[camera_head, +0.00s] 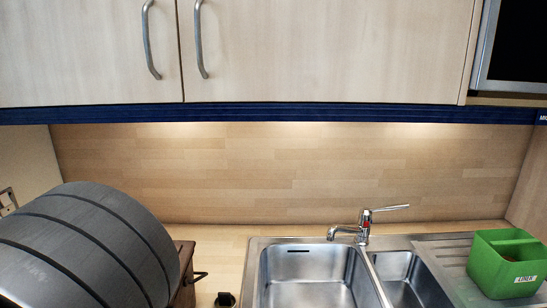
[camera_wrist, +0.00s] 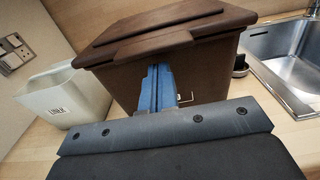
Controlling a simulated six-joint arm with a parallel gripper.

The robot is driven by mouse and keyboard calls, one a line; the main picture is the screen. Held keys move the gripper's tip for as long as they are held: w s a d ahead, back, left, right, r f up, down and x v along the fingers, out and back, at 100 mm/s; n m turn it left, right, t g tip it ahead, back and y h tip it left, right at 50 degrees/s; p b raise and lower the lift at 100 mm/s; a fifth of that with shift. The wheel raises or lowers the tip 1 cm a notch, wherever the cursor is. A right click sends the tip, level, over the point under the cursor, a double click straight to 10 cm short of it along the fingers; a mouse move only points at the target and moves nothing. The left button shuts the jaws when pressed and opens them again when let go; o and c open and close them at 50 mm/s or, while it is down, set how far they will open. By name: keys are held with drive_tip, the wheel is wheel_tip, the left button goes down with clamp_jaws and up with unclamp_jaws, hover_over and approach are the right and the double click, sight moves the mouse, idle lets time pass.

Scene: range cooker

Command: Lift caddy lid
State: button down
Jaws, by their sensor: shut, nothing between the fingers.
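A dark brown caddy (camera_wrist: 205,75) stands on the worktop in the wrist view, with its brown lid (camera_wrist: 165,28) closed on top. The lid has a raised strip and a front edge that juts out. My gripper (camera_wrist: 156,70) has blue fingers closed together, with nothing between them. Their tips are in front of the caddy, just below the lid's front edge; I cannot tell if they touch it. A small metal loop (camera_wrist: 184,98) shows on the caddy's front, right of the fingers. In the head view only the caddy's right part (camera_head: 185,272) shows, behind my arm.
A white tub (camera_wrist: 65,97) stands left of the caddy. A steel sink (camera_head: 310,272) with a tap (camera_head: 364,228) lies to the right, and a green tub (camera_head: 506,264) is on its drainer. A small dark object (camera_head: 225,299) sits between caddy and sink. Cupboards (camera_head: 320,50) hang above.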

drive_tip(key=shift+r, duration=1.5)
drive_tip(key=shift+w+r, duration=0.1)
drive_tip(key=shift+r, duration=0.05)
drive_tip(key=shift+w+r, duration=0.2)
drive_tip(key=shift+r, duration=1.15)
drive_tip(key=shift+w+r, duration=0.25)
drive_tip(key=shift+r, duration=0.45)
drive_tip(key=shift+w+r, duration=0.25)
drive_tip(key=shift+r, duration=0.45)
